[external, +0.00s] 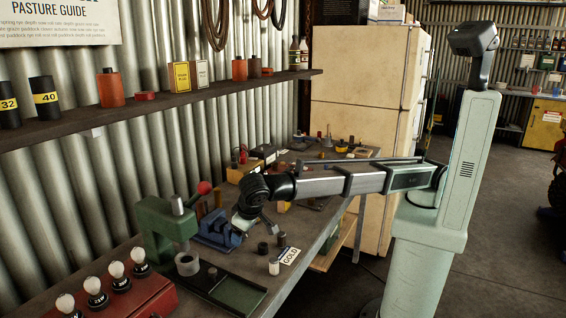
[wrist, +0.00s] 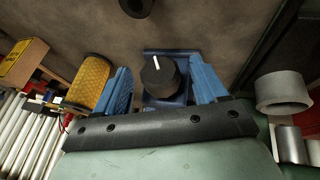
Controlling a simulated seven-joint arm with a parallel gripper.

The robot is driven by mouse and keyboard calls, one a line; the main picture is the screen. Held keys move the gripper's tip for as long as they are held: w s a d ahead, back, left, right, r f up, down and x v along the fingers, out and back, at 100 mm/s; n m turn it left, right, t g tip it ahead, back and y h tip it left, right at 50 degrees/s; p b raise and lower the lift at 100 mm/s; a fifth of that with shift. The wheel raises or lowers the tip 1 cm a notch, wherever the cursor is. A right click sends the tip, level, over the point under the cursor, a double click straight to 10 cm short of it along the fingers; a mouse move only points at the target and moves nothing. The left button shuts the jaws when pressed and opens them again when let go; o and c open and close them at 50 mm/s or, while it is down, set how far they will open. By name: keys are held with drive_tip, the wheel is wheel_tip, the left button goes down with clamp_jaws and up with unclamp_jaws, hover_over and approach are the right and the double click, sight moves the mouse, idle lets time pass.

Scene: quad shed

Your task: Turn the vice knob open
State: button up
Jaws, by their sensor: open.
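The blue vice (external: 212,230) stands on the workbench beside the green press. In the wrist view, its blue body (wrist: 165,56) shows behind a round black knob (wrist: 158,76) with a white pointer line, which points up and slightly left. My gripper (external: 238,232) is at the right side of the vice, low over the bench. In the wrist view, my gripper (wrist: 163,87) is open, with one blue finger on each side of the knob. I cannot tell whether either finger touches the knob. Its far side is hidden.
A green press (external: 163,232) stands left of the vice, near a red bulb rack (external: 125,298). Small dark cylinders and a GOLD label (external: 289,256) lie right of my gripper. A yellow roll (wrist: 92,82) and a metal ring (wrist: 283,92) flank the wrist view.

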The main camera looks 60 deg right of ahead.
drive_tip(key=v, duration=1.3)
drive_tip(key=shift+s+r, duration=0.2)
drive_tip(key=shift+r, duration=0.05)
drive_tip(key=shift+a, duration=0.15)
